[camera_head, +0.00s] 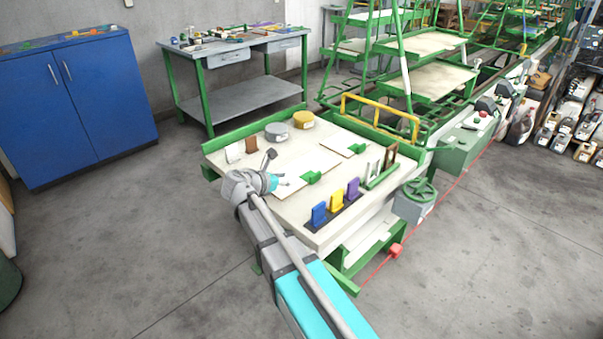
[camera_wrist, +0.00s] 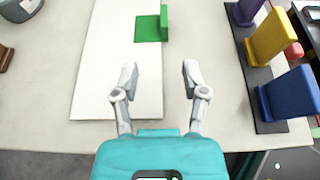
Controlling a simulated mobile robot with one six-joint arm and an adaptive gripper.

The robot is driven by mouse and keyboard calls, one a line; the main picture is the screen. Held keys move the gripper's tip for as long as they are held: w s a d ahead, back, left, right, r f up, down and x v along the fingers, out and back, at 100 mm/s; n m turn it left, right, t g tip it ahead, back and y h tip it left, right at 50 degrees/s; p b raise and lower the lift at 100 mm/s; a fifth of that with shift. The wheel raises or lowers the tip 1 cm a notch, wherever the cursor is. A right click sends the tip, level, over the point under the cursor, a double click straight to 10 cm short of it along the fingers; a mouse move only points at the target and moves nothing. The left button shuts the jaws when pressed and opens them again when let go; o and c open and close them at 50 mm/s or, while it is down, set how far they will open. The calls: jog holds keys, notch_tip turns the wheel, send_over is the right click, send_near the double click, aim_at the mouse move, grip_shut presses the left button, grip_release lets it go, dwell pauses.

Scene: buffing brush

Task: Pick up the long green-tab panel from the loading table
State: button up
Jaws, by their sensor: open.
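The long white panel (camera_wrist: 100,65) lies flat on the loading table (camera_wrist: 215,110), with its green tab (camera_wrist: 150,28) standing up at its right edge in the wrist view. In the head view the panel (camera_head: 287,186) lies near the table's front left, with its green tab (camera_head: 312,177) to the right of my gripper (camera_head: 277,182). My gripper (camera_wrist: 159,75) is open and empty. In the wrist view, its left finger overlaps the panel and its right finger lies beyond the panel's right edge; the tab is ahead of the fingers. My arm hides part of the panel in the head view.
A second green tab (camera_head: 357,148) marks another panel farther back. Blue (camera_head: 319,213), yellow (camera_head: 337,200) and purple (camera_head: 353,188) blocks stand in a dark rack at the front right. Grey (camera_head: 276,131) and yellow (camera_head: 303,119) round pieces sit at the back.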

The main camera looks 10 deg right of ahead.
aim_at(311, 177)
jog(key=shift+b+x, duration=1.6)
jog(key=shift+x, duration=2.8)
jog(key=shift+d, duration=0.15)
jog(key=shift+w+d+f+b, duration=0.2)
jog(key=shift+d+f+b, duration=0.15)
jog(key=shift+d+b, duration=0.15)
jog(key=shift+b+x, duration=0.7)
jog(key=shift+x, duration=1.2)
jog(key=shift+s, duration=0.1)
jog(key=shift+c, duration=0.3)
grip_shut()
